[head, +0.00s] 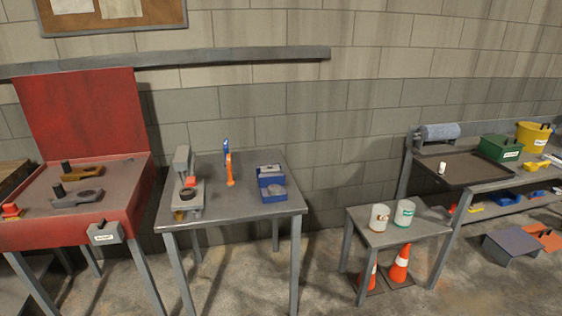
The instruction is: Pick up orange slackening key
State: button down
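On the red bench (40,233) at the left lies a flat brownish-orange tool (84,171) with a black knob, which looks like the orange slackening key. My gripper is not in view.
The grey table also bears a small press (184,180) and a blue bin (270,184). A low table (375,236) holds two white tubs. An orange cone (399,265) stands beneath it. Shelving (455,195) stands at right. Floor in front looks clear.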

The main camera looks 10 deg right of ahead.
aim_at(231, 181)
jog(key=z, duration=0.25)
jog(key=i, duration=1.1)
jog(key=u, duration=0.2)
